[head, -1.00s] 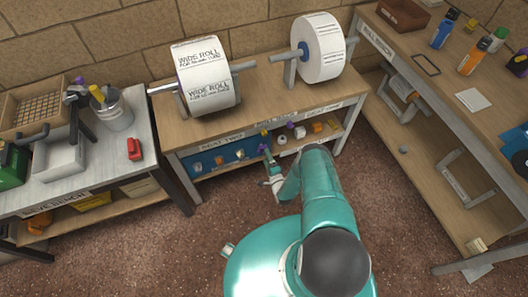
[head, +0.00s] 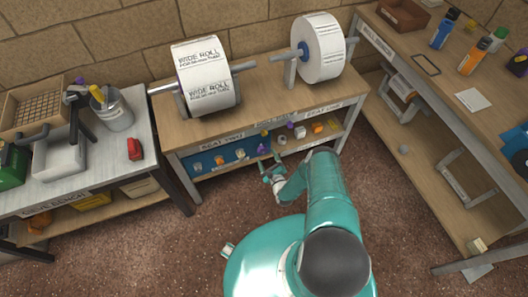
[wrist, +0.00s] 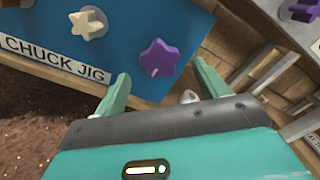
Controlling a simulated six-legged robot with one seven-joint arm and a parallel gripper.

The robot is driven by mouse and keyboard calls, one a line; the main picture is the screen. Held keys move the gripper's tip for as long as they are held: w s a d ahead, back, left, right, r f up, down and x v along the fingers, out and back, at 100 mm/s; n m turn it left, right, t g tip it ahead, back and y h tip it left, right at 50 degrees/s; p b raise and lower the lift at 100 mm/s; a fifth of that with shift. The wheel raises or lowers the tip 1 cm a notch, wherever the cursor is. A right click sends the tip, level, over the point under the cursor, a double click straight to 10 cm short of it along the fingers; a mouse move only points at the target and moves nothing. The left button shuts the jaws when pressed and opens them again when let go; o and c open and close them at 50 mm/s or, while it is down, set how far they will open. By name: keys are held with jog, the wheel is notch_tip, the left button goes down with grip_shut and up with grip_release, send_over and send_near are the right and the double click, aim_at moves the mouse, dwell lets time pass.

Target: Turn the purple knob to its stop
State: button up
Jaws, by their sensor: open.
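A purple star-shaped knob (wrist: 158,57) with a white mark sits on a blue panel (wrist: 185,18) in the wrist view. My gripper (wrist: 161,70) is open, its two green fingers on either side of the knob's lower part in the picture. I cannot tell whether either finger touches it, and nothing looks gripped. In the head view the purple knob (head: 261,149) is small, at the right part of the blue panel under the roll bench, with my gripper (head: 270,163) right in front of it.
A cream star knob (wrist: 88,24) is left of the purple one, above a "CHUCK JIG" label (wrist: 50,60). Another purple knob (wrist: 303,10) is at the upper right on a pale plate. The bench (head: 165,128) overhangs the panel. Open floor (head: 120,250) lies in front.

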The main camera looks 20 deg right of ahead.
aim_at(264, 151)
jog(key=shift+m, duration=1.2)
jog(key=shift+w, duration=2)
jog(key=c, duration=1)
jog(key=shift+o, duration=0.2)
jog(key=o, duration=1)
jog(key=shift+c, duration=0.2)
